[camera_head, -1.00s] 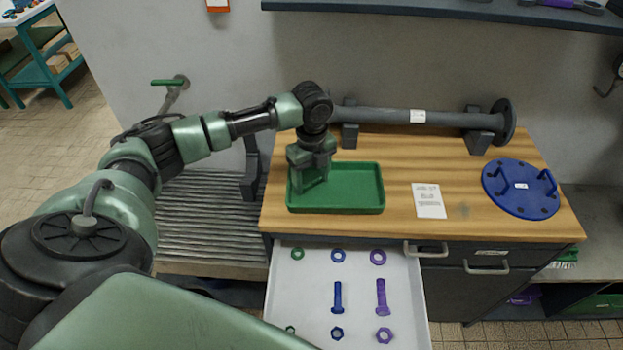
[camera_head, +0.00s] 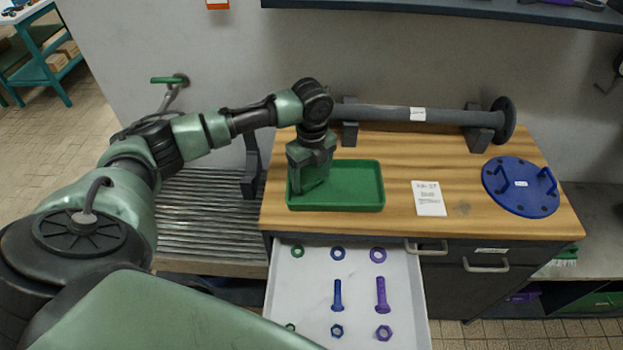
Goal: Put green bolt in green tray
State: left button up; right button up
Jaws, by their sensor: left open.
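The green tray (camera_head: 355,190) lies on the wooden worktop, at its left part. My left gripper (camera_head: 304,188) is open, pointing down over the left end of the tray. I cannot make out the green bolt clearly. A darker green patch shows in the tray at the fingers, but I cannot tell whether it is the bolt, a finger or a shadow. No green bolt shows in the visible part of the open drawer (camera_head: 308,295). My right gripper is not in view.
The drawer holds a green washer (camera_head: 297,251), a blue bolt (camera_head: 337,295), a purple bolt (camera_head: 381,294), and other washers and nuts. A grey pipe (camera_head: 390,113) lies behind the tray. A paper (camera_head: 428,198) and a blue flange (camera_head: 520,187) are to the right.

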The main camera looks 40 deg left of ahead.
aim_at(312, 183)
pick_arm(q)
notch_tip(312, 183, up, 11)
jog(key=b, duration=0.1)
jog(key=shift+b, duration=0.3)
